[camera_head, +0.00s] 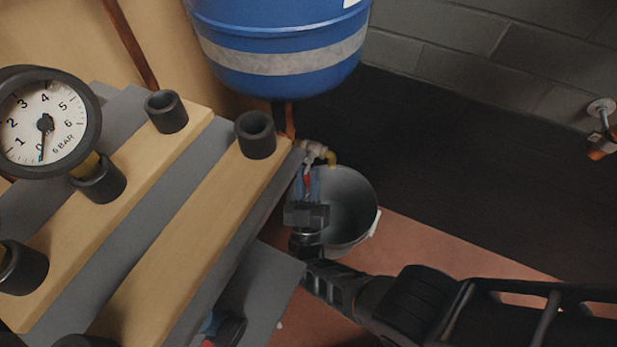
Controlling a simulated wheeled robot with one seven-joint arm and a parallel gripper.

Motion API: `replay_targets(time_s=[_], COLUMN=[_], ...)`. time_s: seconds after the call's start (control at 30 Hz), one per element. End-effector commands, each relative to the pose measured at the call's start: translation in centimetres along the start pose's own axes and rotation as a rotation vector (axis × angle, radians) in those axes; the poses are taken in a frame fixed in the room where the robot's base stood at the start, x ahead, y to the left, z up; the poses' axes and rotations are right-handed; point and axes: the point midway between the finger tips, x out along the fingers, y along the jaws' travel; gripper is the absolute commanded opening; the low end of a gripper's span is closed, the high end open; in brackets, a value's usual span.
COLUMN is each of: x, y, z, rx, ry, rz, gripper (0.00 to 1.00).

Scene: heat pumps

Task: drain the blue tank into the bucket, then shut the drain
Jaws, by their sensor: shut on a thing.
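The blue tank (280,45) with a grey band hangs at the top middle. Below it a brass drain valve (316,149) with a yellowish outlet (331,159) sits at the end of a copper pipe. The valve's red lever (307,182) points down in the picture, toward my arm. My gripper (307,186) is shut on the red lever, and its fingers partly cover it. The grey bucket (364,190) stands on the floor below the outlet, its left side partly hidden by my gripper. I cannot make out a water stream or level.
A pressure gauge (44,121) at the left has its needle near 0. Wooden boards (190,235) with black pipe stubs (256,135) lie close left of my gripper. A wall tap (602,140) is at the far right. The dark floor right of the bucket is clear.

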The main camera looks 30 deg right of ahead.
Motion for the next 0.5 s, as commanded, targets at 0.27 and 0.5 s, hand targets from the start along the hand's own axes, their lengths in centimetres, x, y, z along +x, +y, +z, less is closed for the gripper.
replay_targets(time_s=[0.27,0.5], x=[-0.03,-0.01], y=[-0.06,-0.04], z=[0.0,-0.01], rx=[0.0,0.0], ry=[0.0,0.0], rz=[-0.002,-0.001], gripper=[0.24,0.43])
